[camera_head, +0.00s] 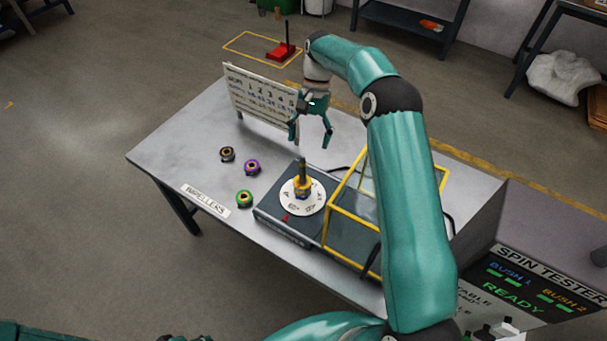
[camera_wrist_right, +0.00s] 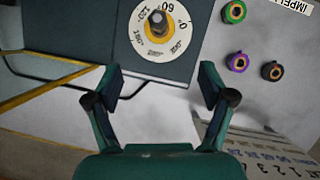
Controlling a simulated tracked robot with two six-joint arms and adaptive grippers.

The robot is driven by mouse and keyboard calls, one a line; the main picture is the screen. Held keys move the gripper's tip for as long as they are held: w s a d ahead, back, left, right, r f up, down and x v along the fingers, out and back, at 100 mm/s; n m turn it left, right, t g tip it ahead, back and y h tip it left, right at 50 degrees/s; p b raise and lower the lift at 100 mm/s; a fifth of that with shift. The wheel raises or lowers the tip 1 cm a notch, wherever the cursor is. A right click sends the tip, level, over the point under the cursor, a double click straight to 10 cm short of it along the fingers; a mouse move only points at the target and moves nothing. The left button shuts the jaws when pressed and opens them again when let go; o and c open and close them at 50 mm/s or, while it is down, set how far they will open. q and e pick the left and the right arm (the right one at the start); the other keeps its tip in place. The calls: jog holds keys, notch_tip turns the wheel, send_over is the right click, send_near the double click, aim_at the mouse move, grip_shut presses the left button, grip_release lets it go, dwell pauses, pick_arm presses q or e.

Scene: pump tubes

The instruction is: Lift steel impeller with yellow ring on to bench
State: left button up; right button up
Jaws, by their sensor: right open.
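The steel impeller with the yellow ring (camera_head: 302,184) sits upright around the post in the middle of the white numbered dial (camera_head: 290,201) on the tester. In the right wrist view the impeller (camera_wrist_right: 157,25) shows from above, at the top and beyond my fingertips. My right gripper (camera_head: 311,138) is open and empty, pointing down above the post and apart from it. Its two spread fingers (camera_wrist_right: 160,76) also show in the right wrist view. The grey bench (camera_head: 180,148) has bare surface left of the tester.
Brown (camera_head: 227,154), purple (camera_head: 252,167) and green (camera_head: 244,199) ringed impellers lie on the bench, left of the tester. An IMPELLERS label (camera_head: 206,201) lies near the edge. A numbered board (camera_head: 262,103) stands behind. A yellow-framed guard (camera_head: 345,215) stands right of the dial.

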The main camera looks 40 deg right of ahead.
jog(key=p+x, duration=0.1)
jog(key=x, duration=1.1)
jog(key=shift+f+p, duration=0.15)
jog(key=shift+p, duration=0.15)
jog(key=c, duration=1.5)
jog(key=shift+r+p, duration=0.3)
jog(key=shift+r, duration=0.45)
jog(key=shift+r+p, duration=1.3)
jog(key=shift+r, duration=1.2)
notch_tip(320, 180, up, 10)
jog(key=p, duration=0.5)
send_over(304, 163)
jog(key=w+d, duration=0.1)
jog(key=w, duration=0.1)
jog(key=shift+s+f, duration=0.1)
jog(key=shift+s, duration=0.15)
